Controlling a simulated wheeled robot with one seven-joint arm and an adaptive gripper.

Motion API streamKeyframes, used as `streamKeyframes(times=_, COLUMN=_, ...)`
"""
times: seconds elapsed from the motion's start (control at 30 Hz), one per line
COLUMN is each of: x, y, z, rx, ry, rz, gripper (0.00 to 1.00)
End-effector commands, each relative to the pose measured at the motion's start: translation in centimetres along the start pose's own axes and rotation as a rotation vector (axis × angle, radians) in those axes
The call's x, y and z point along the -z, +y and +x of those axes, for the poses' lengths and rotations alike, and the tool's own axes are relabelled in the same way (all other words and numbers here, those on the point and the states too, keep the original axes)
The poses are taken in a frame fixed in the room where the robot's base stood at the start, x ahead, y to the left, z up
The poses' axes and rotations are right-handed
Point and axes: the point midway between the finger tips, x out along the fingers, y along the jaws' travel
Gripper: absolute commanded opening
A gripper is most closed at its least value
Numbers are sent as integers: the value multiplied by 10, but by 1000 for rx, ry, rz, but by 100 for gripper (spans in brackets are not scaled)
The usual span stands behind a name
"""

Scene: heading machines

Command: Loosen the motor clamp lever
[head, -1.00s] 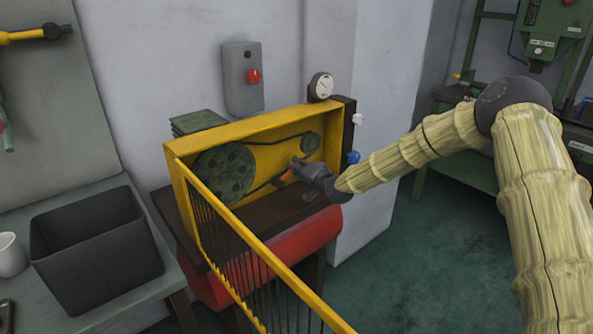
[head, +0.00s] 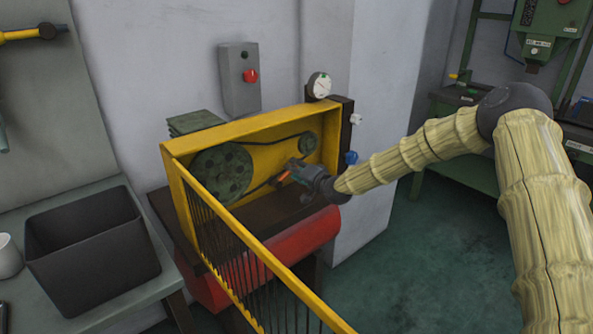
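The motor clamp lever seems to be the small orange piece (head: 283,177) low inside the yellow housing (head: 240,142), below the smaller pulley (head: 308,143). My gripper (head: 290,172) is at this orange piece, in front of the open housing. The fingers are small and dark here and partly merge with the lever, so I cannot tell whether they are closed on it or only beside it. A dark belt runs from the large green pulley (head: 222,172) to the smaller pulley.
The yellow barred guard (head: 262,255) stands swung open toward me, left of my arm. A red tank (head: 305,243) lies below the housing. A gauge (head: 319,85) and a blue knob (head: 351,158) are at its right end. A black bin (head: 95,245) stands on the left bench.

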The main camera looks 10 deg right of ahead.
Motion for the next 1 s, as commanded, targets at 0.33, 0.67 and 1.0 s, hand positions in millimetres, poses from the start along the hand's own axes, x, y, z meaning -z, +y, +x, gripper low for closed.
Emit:
streamKeyframes(times=0.33, x=2, y=-1, z=-24, rx=1, ry=2, rz=1, gripper=37)
streamKeyframes(times=0.67, x=2, y=0, z=-84, rx=1, ry=2, rz=1, gripper=37)
streamKeyframes(times=1.0, x=0, y=1, z=-118, rx=-1, ry=-1, rz=0, gripper=37)
